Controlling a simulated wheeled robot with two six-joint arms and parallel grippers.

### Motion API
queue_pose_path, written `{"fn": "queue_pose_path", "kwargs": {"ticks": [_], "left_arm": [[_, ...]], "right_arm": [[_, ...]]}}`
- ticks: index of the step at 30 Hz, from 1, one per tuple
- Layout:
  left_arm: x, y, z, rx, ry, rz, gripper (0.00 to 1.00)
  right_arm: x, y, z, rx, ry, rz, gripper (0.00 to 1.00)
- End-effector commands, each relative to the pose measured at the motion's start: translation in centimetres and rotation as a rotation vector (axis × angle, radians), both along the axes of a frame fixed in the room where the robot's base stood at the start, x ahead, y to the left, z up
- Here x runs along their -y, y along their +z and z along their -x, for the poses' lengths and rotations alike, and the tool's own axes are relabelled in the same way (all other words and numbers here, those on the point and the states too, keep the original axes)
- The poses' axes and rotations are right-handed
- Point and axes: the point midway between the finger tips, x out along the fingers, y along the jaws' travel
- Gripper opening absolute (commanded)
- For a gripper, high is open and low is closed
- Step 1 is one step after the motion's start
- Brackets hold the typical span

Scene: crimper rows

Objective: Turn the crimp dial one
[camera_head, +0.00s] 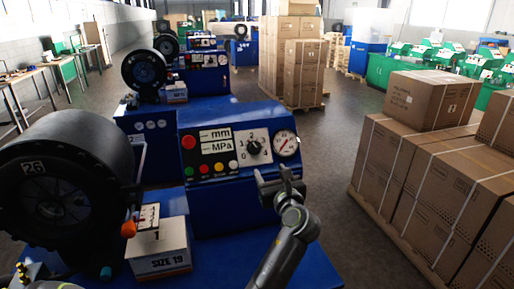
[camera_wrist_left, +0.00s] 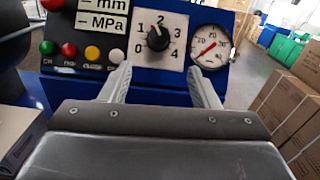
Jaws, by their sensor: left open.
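The crimp dial (camera_head: 253,147) is a black knob on a white plate numbered 0 to 4, on the sloped face of a blue control panel. It also shows in the left wrist view (camera_wrist_left: 158,38), upper middle, its pale mark pointing roughly up, near the 2; the exact setting is hard to read. My left gripper (camera_head: 280,180) is open and empty, below and right of the dial in the head view. In the wrist view its fingertips (camera_wrist_left: 158,72) stand apart, below the knob and to either side. Contact with the panel is not visible. My right gripper is not in view.
A pressure gauge (camera_head: 287,143) sits right of the dial. Coloured buttons (camera_head: 204,170) and an mm/MPa display (camera_head: 217,141) are to its left. A black crimper head (camera_head: 62,180) and a SIZE 19 box (camera_head: 160,250) stand left. Stacked cartons (camera_head: 425,180) stand right across open floor.

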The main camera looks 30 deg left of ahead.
Motion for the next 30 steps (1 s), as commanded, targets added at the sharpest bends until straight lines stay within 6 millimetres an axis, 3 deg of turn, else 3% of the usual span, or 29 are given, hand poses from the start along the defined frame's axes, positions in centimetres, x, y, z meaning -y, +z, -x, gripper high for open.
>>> {"fn": "queue_pose_path", "kwargs": {"ticks": [5,17,30], "left_arm": [[-2.9,0.5,-2.4,-0.002,0.003,-0.007,0.56],[-8.4,0.3,-7.0,-0.001,0.003,-0.001,0.56],[-10.3,0.1,-8.7,0.001,0.0,0.001,0.56]], "right_arm": [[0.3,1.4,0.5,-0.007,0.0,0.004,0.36],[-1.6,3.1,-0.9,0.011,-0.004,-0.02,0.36],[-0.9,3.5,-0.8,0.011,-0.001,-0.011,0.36]]}}
